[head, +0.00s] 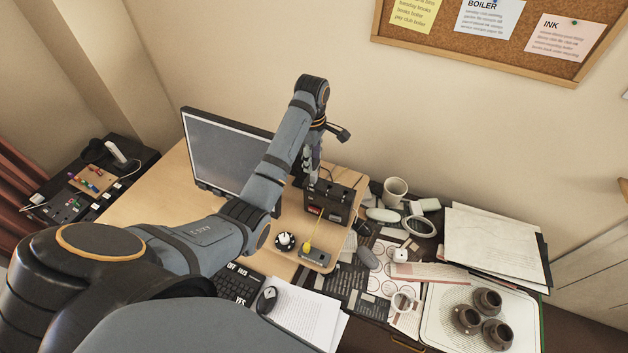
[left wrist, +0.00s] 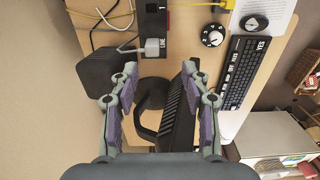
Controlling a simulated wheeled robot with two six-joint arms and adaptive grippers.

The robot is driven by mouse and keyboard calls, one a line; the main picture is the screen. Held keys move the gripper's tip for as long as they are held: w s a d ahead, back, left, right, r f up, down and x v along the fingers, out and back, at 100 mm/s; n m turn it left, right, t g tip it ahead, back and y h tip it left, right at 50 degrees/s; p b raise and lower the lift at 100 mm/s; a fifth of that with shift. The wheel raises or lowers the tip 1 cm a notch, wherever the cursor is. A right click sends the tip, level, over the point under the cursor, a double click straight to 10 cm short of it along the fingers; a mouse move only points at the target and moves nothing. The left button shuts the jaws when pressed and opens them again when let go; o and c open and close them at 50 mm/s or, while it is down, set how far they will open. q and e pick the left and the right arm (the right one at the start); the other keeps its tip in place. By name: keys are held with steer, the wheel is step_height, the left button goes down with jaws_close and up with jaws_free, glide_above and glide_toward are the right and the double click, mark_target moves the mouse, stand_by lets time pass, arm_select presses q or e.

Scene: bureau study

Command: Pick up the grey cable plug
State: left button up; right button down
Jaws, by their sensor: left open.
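My left gripper (head: 312,172) is open and empty, pointing down at the back of the box. In the left wrist view its fingers (left wrist: 158,88) are spread, with the plug just ahead of the gap between them.
The monitor (head: 222,150) stands close to the left of my gripper. A yellow cable (head: 318,226) runs from the box front to a small grey unit (head: 318,257). A round dial (head: 285,241) and keyboard (head: 236,285) lie nearer.

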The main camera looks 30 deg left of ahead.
mark_target(314, 174)
arm_select(q)
steer(key=f, duration=0.3)
steer(key=shift+w+f+p, duration=0.1)
steer(key=shift+w+p, duration=0.1)
steer(key=shift+p, duration=0.2)
steer(key=shift+w+f+p, duration=0.2)
steer(key=shift+f+p, duration=0.25)
steer(key=shift+w+f+p, duration=0.2)
steer(key=shift+f+p, duration=0.25)
step_height(314, 174, down, 3)
steer(key=shift+a+r+p, duration=0.1)
steer(key=shift+p, duration=0.35)
steer(key=shift+f, duration=0.45)
steer(key=c, duration=0.9)
arm_select(e)
steer(key=shift+w+r, duration=0.75)
steer(key=shift+r, duration=0.3)
